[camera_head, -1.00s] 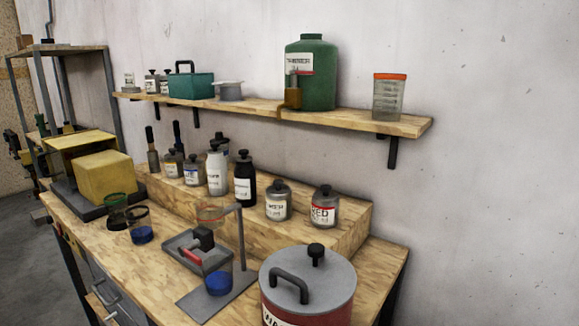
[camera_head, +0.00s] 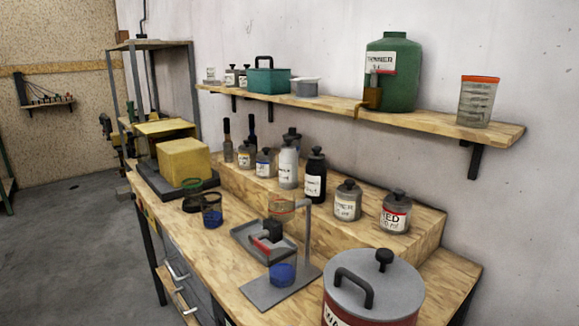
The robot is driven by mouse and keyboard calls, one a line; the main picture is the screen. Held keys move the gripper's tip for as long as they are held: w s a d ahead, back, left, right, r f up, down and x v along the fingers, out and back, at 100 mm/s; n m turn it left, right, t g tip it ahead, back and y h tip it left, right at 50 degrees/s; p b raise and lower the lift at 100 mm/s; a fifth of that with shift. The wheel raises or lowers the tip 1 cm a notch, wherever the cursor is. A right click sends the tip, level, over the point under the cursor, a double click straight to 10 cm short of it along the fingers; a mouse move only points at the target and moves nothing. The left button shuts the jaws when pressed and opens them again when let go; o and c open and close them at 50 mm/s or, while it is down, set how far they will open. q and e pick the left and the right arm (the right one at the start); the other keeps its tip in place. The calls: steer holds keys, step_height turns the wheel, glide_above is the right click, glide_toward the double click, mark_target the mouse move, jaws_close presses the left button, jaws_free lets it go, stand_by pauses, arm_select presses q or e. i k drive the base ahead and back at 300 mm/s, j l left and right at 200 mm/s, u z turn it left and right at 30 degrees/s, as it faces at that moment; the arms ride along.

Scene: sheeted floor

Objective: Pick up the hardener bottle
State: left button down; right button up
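Several bottles and jars stand on the raised wooden step at the back of the bench. Among them are a tall light grey bottle (camera_head: 288,167), a tall black bottle (camera_head: 315,176) with a white label, a grey jar (camera_head: 347,201) and a grey jar with a red-marked label (camera_head: 395,212). Smaller jars with yellow (camera_head: 246,157) and blue (camera_head: 265,162) marks stand farther left. The labels are too small to tell which one is the hardener bottle. Neither of my grippers is in view.
The wooden bench (camera_head: 225,277) holds a large lidded can (camera_head: 372,290) at front right, a grey stand (camera_head: 280,285) with a blue cup, clear cups and a yellow block (camera_head: 185,160). A shelf (camera_head: 425,119) above carries a green thinner jug (camera_head: 392,75). Floor (camera_head: 70,240) is open at left.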

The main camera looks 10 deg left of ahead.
mark_target(316, 179)
steer(key=k+j, duration=0.1)
steer(key=j, duration=0.45)
steer(key=j+z, duration=0.15)
steer(key=j, duration=0.4)
steer(key=k+j, duration=0.15)
steer(key=j, duration=0.35)
